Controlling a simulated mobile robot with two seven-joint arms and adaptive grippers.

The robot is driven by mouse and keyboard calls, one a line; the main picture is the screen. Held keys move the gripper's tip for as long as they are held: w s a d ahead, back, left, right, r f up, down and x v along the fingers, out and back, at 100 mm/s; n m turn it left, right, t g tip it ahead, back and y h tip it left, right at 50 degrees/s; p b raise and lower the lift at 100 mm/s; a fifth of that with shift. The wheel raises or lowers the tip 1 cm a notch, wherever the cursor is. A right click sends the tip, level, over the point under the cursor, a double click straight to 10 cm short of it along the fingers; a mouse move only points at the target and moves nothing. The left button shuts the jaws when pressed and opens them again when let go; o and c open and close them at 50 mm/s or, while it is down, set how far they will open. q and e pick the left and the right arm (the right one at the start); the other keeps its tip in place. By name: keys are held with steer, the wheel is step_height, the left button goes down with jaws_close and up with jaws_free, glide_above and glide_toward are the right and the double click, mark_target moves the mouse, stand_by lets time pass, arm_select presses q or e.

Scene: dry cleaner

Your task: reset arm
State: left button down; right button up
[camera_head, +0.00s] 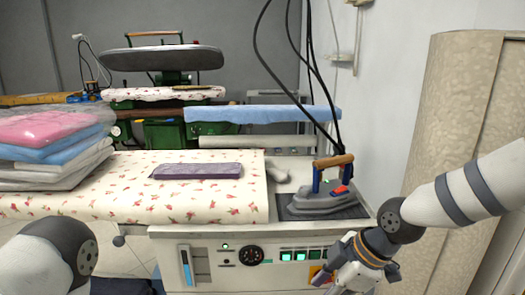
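My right arm comes in from the right edge, and my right gripper (345,282) points down at the bottom edge, in front of the ironing station's control panel. Its fingertips are cut off by the frame, so I cannot tell whether it is open or shut. Of my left arm only a rounded link shows at the lower left; my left gripper is out of view. The iron (327,192), with a wooden handle, stands on a dark pad (292,212) at the right of the station, apart from my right gripper.
A floral-covered ironing board (120,208) carries a folded purple cloth (197,171) and a stack of folded garments (50,145) at left. Black cables hang above the iron. A press (163,58) and blue cloth (265,114) stand behind. A beige patterned panel (455,110) stands close at right.

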steer(key=s+d+f+m+g+h, duration=0.1)
steer(key=s+f+m, duration=0.4)
steer(key=s+f, duration=0.45)
steer(key=s+f+m+g, duration=0.2)
steer(key=s+f+m, duration=0.4)
steer(key=s, duration=0.6)
steer(key=s+d+f+m+h, duration=0.1)
steer(key=s+d+m+h, duration=0.1)
steer(key=s+d, duration=0.3)
steer(key=s+d+f+m+g+h, duration=0.1)
steer(key=s+d+m, duration=0.3)
steer(key=s, duration=0.6)
steer(key=shift+s+d+f+h, duration=0.25)
steer(key=shift+d+f+h, duration=0.2)
steer(key=shift+f, duration=0.35)
